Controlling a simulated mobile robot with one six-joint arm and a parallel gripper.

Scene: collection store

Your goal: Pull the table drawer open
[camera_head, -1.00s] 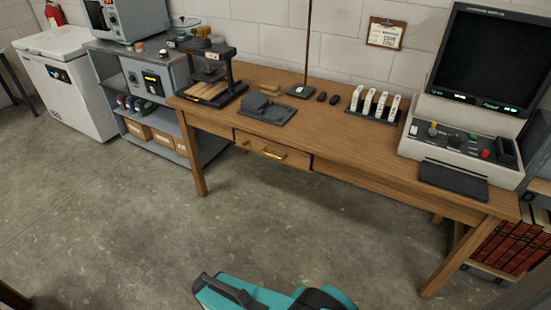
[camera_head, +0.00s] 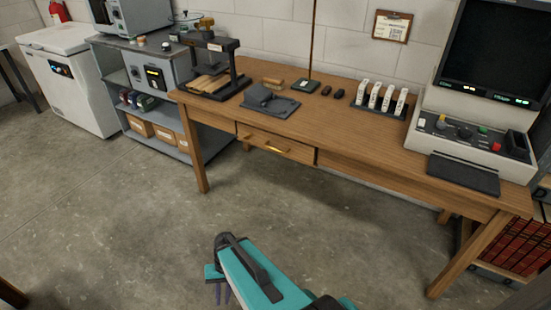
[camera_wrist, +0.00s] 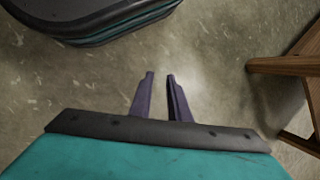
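The wooden table (camera_head: 345,128) stands across the middle of the head view. Its drawer (camera_head: 297,158) is in the front apron left of centre and looks closed, front flush with the apron. A brass bar handle (camera_head: 268,146) runs along the drawer front. My gripper (camera_head: 222,292) is low in the head view over the floor, well in front of the table and apart from the handle. In the wrist view my gripper's (camera_wrist: 160,76) two dark fingers are apart with bare floor between them. The drawer and handle are not seen in the wrist view.
A grey mat (camera_head: 284,109) with a dark object, a press stand (camera_head: 228,68) and a reader machine (camera_head: 470,135) stand on the table. Shelves (camera_head: 172,143) and a white chest (camera_head: 68,95) are at left. The floor (camera_head: 330,235) before the drawer is clear.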

